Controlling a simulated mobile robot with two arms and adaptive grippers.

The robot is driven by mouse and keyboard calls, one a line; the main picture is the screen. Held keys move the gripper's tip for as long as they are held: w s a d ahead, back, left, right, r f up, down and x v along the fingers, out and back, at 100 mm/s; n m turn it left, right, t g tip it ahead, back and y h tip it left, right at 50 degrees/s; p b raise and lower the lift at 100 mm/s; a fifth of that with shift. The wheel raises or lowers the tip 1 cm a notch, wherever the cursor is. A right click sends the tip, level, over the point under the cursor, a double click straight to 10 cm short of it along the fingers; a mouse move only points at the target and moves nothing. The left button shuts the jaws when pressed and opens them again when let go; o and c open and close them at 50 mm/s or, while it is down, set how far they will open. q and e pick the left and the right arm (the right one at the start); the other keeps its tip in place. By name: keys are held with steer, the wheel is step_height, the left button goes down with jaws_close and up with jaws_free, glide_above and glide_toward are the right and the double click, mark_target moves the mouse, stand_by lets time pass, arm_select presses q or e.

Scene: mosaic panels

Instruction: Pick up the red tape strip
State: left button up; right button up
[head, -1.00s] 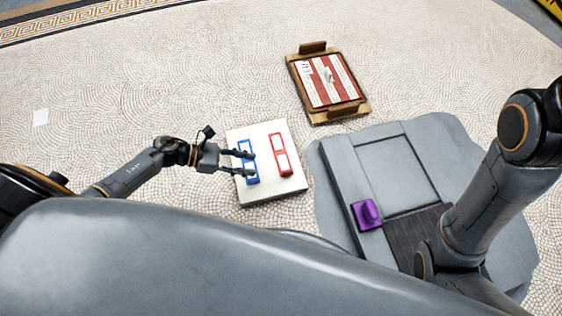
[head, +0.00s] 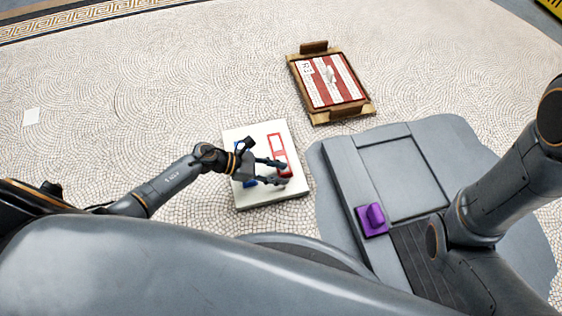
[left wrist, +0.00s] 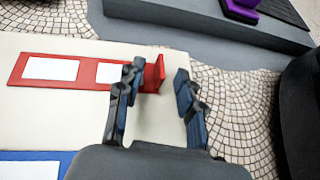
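The red tape strip (head: 277,142) lies on a white board (head: 251,131), with two white windows and a raised red end tab. In the left wrist view the strip (left wrist: 87,69) runs from the left to the tab, which shows between my fingertips, partly behind the left-hand finger. My left gripper (head: 285,172) is open over the strip's near end in the head view; in the left wrist view a gap shows between the tab and the right-hand finger (left wrist: 157,78). A blue strip (head: 239,150) lies beside it, mostly hidden by my gripper. My right gripper is out of view.
A grey slab (head: 342,186) with a purple block (head: 371,219) stands right of the board. A wooden tray (head: 368,107) with a red-and-white striped panel (head: 337,78) lies behind.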

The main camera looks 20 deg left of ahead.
arm_select(q)
steer(key=shift+w+d+f, duration=0.2)
steer(key=shift+d+f, duration=0.05)
steer(key=shift+d, duration=0.25)
jaws_close()
steer(key=shift+r, duration=0.15)
